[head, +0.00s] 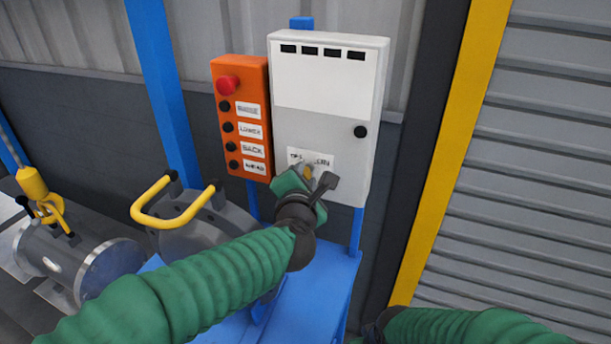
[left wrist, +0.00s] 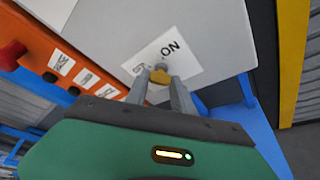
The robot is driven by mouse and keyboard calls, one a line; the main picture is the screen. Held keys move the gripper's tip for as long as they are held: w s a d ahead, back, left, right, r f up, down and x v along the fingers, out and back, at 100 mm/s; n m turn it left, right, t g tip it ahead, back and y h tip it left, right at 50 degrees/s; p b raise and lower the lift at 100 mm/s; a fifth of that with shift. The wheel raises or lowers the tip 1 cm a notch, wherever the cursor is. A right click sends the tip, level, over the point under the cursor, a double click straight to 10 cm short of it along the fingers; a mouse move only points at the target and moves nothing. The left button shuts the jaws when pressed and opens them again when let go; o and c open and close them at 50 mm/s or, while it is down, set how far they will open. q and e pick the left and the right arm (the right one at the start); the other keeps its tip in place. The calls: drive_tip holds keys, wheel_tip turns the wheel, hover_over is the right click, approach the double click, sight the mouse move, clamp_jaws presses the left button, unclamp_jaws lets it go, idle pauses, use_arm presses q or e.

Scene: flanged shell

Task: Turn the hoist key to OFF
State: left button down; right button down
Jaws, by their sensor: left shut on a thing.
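The grey control box (head: 325,90) stands upright on a blue post. Its white label (head: 318,157) is low on the front; in the left wrist view the label (left wrist: 180,50) shows "ON" at its right end, and the rest is partly covered. The small yellow key (left wrist: 160,76) sits at the label's lower edge. My left gripper (left wrist: 158,84) is shut on the key, one grey finger on each side. In the head view the key (head: 308,172) is mostly hidden by the gripper. My right gripper is out of view; only its green arm shows at the bottom right.
An orange button box (head: 241,118) with a red button (head: 228,85) is left of the grey box. A flanged shell (head: 210,228) with a yellow handle is further left. A yellow hoist hook (head: 40,195) hangs by a grey cylinder (head: 75,265). A yellow post (head: 440,150) stands at right.

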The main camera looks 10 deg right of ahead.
use_arm(q)
drive_tip(key=shift+f+n+g, duration=0.4)
drive_tip(key=shift+f, duration=0.05)
drive_tip(key=c, duration=1.1)
unclamp_jaws()
drive_tip(key=shift+r, duration=0.1)
drive_tip(key=shift+a+r, duration=0.1)
drive_tip(key=shift+r, duration=0.15)
